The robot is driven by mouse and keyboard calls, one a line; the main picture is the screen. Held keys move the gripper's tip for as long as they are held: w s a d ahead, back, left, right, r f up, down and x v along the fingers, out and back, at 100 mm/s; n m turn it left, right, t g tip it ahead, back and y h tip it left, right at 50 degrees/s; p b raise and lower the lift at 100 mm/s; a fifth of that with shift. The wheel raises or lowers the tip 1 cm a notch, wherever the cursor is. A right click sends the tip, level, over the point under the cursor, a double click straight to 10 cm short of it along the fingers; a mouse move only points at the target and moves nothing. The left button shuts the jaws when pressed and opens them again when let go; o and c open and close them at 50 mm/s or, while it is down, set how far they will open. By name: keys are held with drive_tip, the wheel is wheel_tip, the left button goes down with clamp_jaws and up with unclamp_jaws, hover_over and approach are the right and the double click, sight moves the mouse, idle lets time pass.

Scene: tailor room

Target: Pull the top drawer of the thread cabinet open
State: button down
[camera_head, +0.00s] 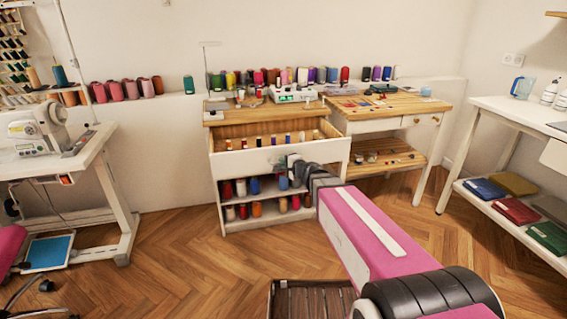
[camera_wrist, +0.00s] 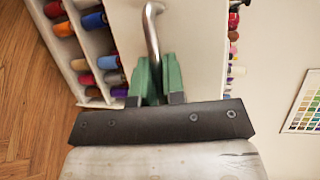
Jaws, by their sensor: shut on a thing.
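The thread cabinet (camera_head: 216,170) stands against the back wall in the head view. Its top drawer (camera_head: 240,164) is pulled out, with a row of thread spools showing inside. My gripper (camera_head: 291,162) is at the drawer's front, and my arm covers the right part of the cabinet. In the wrist view, the green fingers of my gripper (camera_wrist: 155,72) are shut around the curved metal handle (camera_wrist: 151,24) on the white drawer front (camera_wrist: 195,50). The handle is hidden in the head view.
Open shelves with coloured spools (camera_head: 254,186) are below the drawer. A wooden side table (camera_head: 400,105) stands right of the cabinet, and a sewing machine table (camera_head: 95,150) stands to the left. The wooden floor (camera_head: 180,245) in front is mostly clear.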

drive_tip(key=c, duration=1.5)
unclamp_jaws()
drive_tip(key=shift+s, duration=0.1)
drive_tip(key=v, duration=1)
drive_tip(key=shift+s+d, duration=0.25)
